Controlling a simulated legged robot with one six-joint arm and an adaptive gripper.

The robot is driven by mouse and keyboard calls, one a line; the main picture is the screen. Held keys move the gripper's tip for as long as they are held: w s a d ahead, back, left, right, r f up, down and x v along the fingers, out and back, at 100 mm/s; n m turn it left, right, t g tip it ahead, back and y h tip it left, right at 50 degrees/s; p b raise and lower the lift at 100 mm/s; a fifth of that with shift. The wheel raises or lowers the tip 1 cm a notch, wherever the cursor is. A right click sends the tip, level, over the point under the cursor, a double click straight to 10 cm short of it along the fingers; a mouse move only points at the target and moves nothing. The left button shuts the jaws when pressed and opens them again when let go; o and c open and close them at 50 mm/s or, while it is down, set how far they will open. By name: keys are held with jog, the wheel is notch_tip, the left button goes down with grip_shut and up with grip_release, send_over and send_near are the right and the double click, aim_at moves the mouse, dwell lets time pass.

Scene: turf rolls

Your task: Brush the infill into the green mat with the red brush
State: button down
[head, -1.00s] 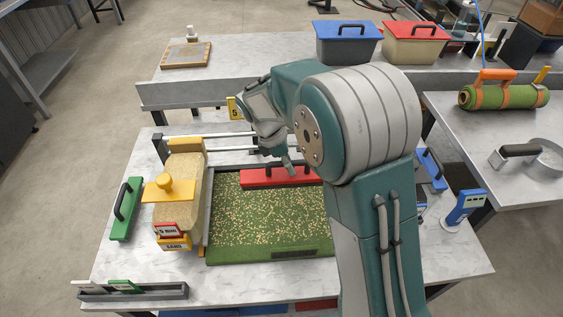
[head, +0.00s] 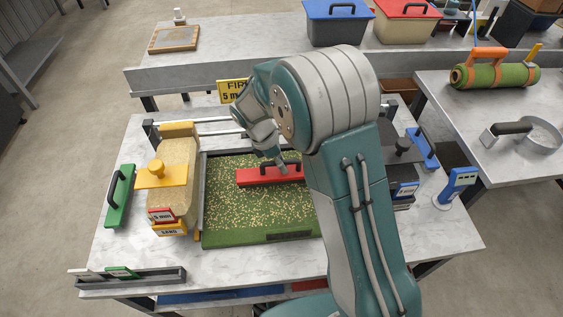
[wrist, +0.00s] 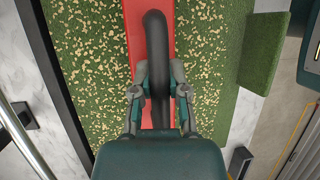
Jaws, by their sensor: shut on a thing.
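The green mat (head: 225,228) lies flat on the marble-topped table, with pale infill grains (head: 235,200) scattered over it. The red brush (head: 252,178) lies across the mat's far part, its long red body running left to right. My gripper (head: 281,165) is above the brush and partly hidden by my own arm. In the wrist view my gripper (wrist: 158,92) is shut around the brush's black handle (wrist: 157,40), with the red body (wrist: 133,15) below it. Grains lie on both sides of the brush there. My arm hides the mat's right part in the head view.
A sand hopper (head: 180,200) with a yellow knob stands left of the mat. A green-backed tool (head: 119,196) lies farther left. A blue device (head: 457,186) stands at the right edge. A rolled green turf (head: 500,76) lies on the right table.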

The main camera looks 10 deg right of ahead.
jog(key=shift+s+a, duration=3.8)
jog(key=shift+a, duration=0.1)
jog(key=shift+f, duration=1.4)
jog(key=shift+d, duration=1.65)
jog(key=shift+a, duration=0.1)
